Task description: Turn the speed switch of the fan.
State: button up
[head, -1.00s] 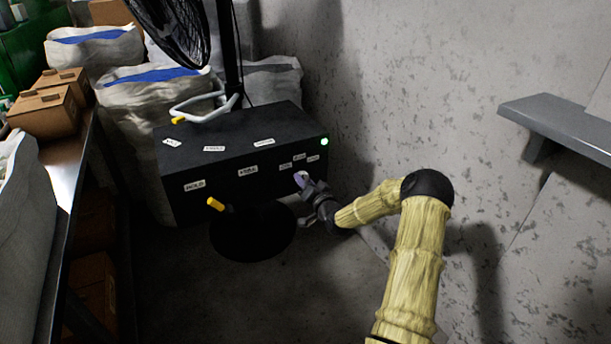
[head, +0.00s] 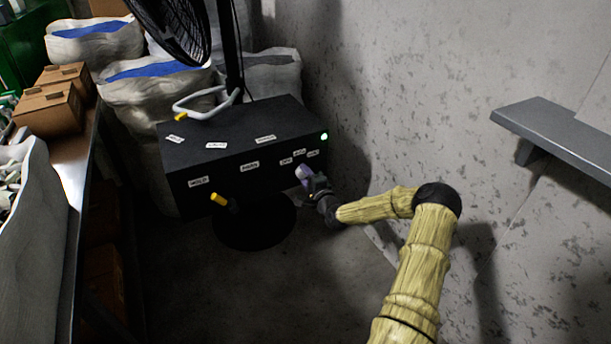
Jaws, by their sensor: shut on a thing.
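The fan (head: 180,25) stands at the top of the head view, its black cage on a pole above a black control box (head: 215,175). My gripper (head: 311,184) is shut on the knob from the lower right. The fingers and part of the knob overlap, so the exact grip is hard to see.
A yellow-tipped lever (head: 218,199) sticks out at the box's front left. A white handle (head: 205,104) lies above its top. A grey shelf (head: 555,130) juts from the right wall. Sacks and a bench crowd the left.

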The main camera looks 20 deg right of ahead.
jog(key=shift+m, duration=0.8)
jog(key=shift+f, duration=0.1)
jog(key=o, duration=1)
jog(key=shift+s, duration=0.15)
jog(key=s+p, duration=0.1)
jog(key=s, duration=0.4)
jog(key=s+p, duration=0.2)
jog(key=s, duration=0.4)
jog(key=s+p, duration=0.2)
jog(key=s, duration=0.4)
jog(key=shift+s+d, duration=0.1)
jog(key=shift+d, duration=0.15)
